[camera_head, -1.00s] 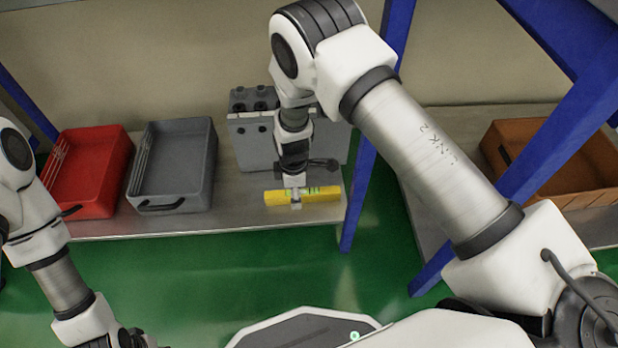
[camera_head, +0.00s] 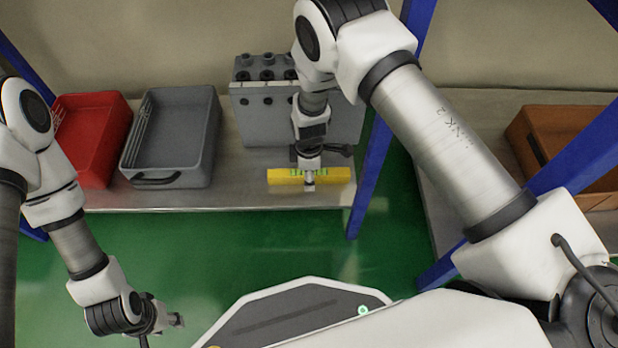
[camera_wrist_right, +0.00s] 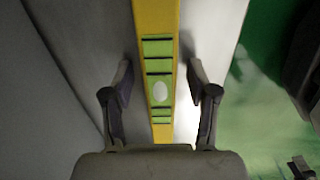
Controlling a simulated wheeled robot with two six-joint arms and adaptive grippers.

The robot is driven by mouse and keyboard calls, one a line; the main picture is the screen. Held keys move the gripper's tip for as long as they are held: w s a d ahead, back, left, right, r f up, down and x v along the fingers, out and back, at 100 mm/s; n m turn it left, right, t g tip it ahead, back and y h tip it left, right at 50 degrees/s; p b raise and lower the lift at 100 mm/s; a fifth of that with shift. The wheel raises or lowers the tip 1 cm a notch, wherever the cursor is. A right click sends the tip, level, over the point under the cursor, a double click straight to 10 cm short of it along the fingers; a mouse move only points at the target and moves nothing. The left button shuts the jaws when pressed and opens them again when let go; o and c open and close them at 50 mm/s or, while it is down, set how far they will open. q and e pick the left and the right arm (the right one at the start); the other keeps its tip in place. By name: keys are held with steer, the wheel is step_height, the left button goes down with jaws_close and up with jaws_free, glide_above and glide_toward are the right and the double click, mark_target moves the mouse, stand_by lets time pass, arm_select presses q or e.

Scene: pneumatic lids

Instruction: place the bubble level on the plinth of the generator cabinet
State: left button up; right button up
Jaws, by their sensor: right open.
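The bubble level (camera_head: 338,175) is a yellow bar with green vial windows. It lies near the front edge of the metal shelf, in front of a grey block-like cabinet (camera_head: 322,122) with round knobs on top and holes in its face. My right gripper (camera_head: 309,184) is at the level's middle. In the right wrist view my right gripper (camera_wrist_right: 160,80) is open, one finger on each side of the level (camera_wrist_right: 159,54), with gaps visible. My left gripper (camera_head: 174,321) is low at the left, away from the shelf; its jaws are too small to read.
A red bin (camera_head: 92,165) and a grey bin (camera_head: 170,178) stand on the shelf (camera_head: 230,197) to the left. A brown bin (camera_head: 560,125) is on the right shelf. A blue post (camera_head: 374,165) rises just right of the level. Green floor lies in front.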

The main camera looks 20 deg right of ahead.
jaws_close()
arm_select(q)
steer(key=shift+r, duration=0.1)
arm_select(e)
steer(key=shift+r, duration=0.15)
